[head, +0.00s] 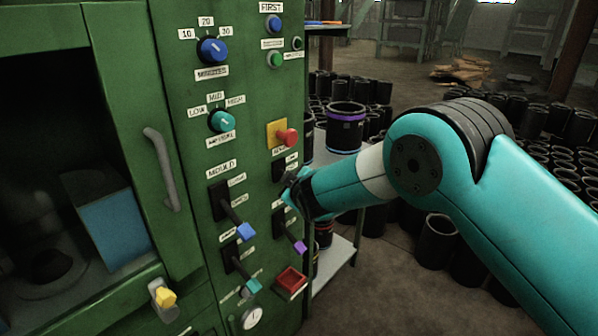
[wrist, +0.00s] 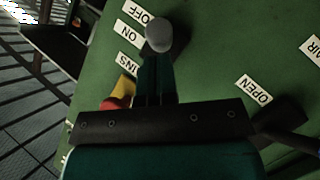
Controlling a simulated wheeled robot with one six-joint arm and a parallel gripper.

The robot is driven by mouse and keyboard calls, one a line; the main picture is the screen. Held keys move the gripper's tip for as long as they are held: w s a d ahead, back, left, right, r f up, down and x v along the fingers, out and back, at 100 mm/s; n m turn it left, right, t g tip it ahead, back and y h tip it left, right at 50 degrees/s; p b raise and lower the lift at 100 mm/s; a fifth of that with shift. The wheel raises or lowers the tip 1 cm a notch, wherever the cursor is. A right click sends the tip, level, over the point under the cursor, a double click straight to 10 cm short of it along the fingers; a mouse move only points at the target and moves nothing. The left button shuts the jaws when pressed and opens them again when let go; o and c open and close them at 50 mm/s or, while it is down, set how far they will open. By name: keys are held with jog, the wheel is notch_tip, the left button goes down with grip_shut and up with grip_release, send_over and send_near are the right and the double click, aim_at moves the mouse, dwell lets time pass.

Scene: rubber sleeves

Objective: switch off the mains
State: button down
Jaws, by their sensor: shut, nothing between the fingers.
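The mains switch (head: 279,171) is on the green cabinet in the head view, a dark plate just below the yellow and red stop button, partly covered by my gripper. In the wrist view a grey round knob (wrist: 158,35) stands beside the ON label (wrist: 128,34) and OFF label (wrist: 133,10), with a label ending in "INS" (wrist: 128,64) nearby. My gripper (head: 290,190) is at the panel; its shut, empty fingers (wrist: 156,70) point at the knob in the wrist view. I cannot tell whether they touch it. The lever's setting is unclear.
The stop button (head: 286,137) sits close above my gripper. A purple-tipped lever (head: 299,246), blue-tipped lever (head: 245,231) and red square part (head: 291,280) lie below. A shelf (head: 340,262) with black sleeves stands behind my arm. Many black sleeves (head: 440,240) crowd the floor.

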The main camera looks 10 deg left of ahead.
jog(key=shift+d+r, duration=0.2)
jog(key=shift+r, duration=0.6)
jog(key=a+b+v, duration=0.1)
jog(key=v, duration=1.2)
jog(key=shift+s+a+r, duration=0.2)
jog(key=shift+a+r, duration=0.15)
